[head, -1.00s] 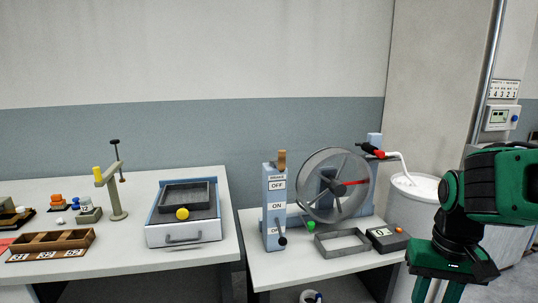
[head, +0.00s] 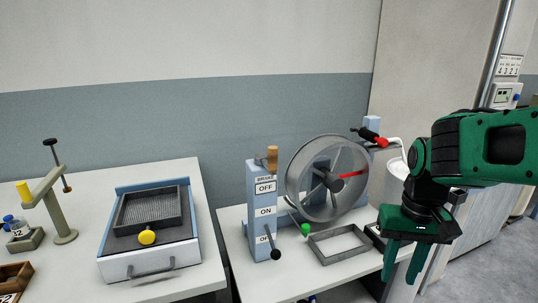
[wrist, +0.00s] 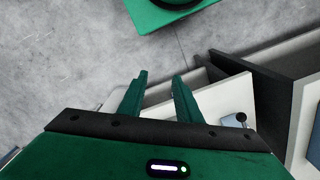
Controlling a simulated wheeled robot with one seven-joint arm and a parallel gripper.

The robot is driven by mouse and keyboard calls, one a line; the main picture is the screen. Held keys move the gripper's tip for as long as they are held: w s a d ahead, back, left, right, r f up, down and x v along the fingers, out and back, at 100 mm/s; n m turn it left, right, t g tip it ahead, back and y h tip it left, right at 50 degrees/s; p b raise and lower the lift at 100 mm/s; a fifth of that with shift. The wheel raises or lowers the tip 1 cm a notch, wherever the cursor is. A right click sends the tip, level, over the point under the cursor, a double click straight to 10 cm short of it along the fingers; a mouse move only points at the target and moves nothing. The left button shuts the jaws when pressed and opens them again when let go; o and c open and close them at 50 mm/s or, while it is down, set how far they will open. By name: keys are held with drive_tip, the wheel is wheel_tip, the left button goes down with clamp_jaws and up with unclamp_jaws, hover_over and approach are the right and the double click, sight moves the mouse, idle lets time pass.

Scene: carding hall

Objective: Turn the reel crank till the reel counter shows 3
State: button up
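The reel (head: 327,178) is a clear spoked wheel with one red spoke, on a blue stand on the right table. A red and black handle (head: 372,137), which looks like its crank, sticks out at the upper right of the reel. The reel counter (head: 376,237) is a dark box at the right of the table, mostly hidden behind my gripper, so its figure is not readable. My gripper (head: 398,281) is open and empty, pointing down, in front of and right of the table, apart from the handle. It also shows open in the wrist view (wrist: 160,77).
A blue brake post (head: 263,222) with OFF and ON labels stands left of the reel. A grey open frame (head: 341,258) and a green ball (head: 305,230) are in front.

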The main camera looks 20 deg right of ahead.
drive_tip(key=shift+o, duration=0.9)
drive_tip(key=shift+w+r, duration=0.2)
drive_tip(key=shift+r, duration=0.9)
wheel_tip(320, 180, up, 25)
drive_tip(key=n, duration=0.4)
hover_over(273, 147)
drive_tip(key=shift+a+f, duration=0.1)
drive_tip(key=shift+f, duration=5.4)
clamp_jaws()
